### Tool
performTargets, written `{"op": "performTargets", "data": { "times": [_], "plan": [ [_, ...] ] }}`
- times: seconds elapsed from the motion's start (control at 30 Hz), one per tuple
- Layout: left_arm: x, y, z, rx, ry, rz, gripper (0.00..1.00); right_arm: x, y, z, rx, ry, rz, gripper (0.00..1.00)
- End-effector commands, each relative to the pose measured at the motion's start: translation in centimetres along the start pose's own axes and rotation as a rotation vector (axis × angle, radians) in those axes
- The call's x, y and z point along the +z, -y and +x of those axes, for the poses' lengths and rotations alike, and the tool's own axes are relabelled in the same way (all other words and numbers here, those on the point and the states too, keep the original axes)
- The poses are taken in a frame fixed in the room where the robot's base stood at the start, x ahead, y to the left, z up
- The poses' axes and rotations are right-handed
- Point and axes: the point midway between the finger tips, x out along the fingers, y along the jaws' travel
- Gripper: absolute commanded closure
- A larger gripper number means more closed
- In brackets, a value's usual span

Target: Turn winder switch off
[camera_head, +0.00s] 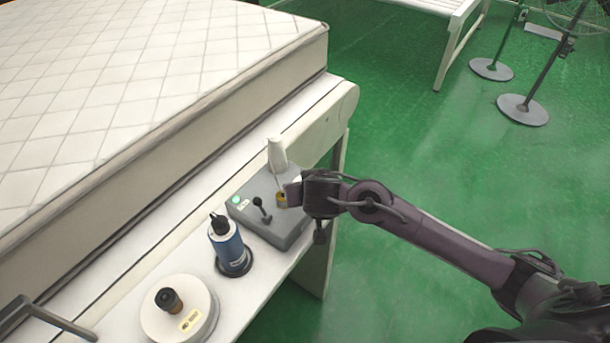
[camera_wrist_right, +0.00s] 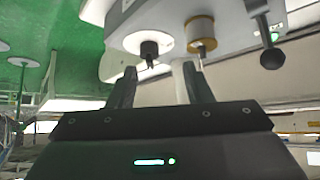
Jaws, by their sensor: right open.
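A grey control box (camera_head: 268,212) stands on the white ledge beside the mattress. It has a lit green button (camera_head: 236,199), a black lever (camera_head: 262,210) and a yellow-ringed part (camera_head: 281,198). My right gripper (camera_head: 290,193) is at the box's right side and hides part of it. In the right wrist view, the open, empty fingers (camera_wrist_right: 160,72) point toward the box (camera_wrist_right: 170,15). A small black knob (camera_wrist_right: 149,50) appears ahead between the fingertips; contact is unclear. The lever also shows there (camera_wrist_right: 268,45). I cannot tell which control is the winder switch. My left gripper is out of view.
A blue cylinder (camera_head: 228,243) and a round white unit (camera_head: 180,312) stand left of the box. The quilted mattress (camera_head: 130,80) fills the upper left.

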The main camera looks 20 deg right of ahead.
Motion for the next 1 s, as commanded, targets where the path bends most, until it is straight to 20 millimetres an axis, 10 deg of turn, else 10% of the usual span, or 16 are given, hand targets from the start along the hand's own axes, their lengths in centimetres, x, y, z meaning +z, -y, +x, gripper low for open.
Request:
{"op": "performTargets", "data": {
  "times": [1.0],
  "plan": [
    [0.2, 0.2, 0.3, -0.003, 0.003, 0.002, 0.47, -2.0, -1.6, 8.2, 0.031, -0.033, 0.045, 0.54]
  ]
}}
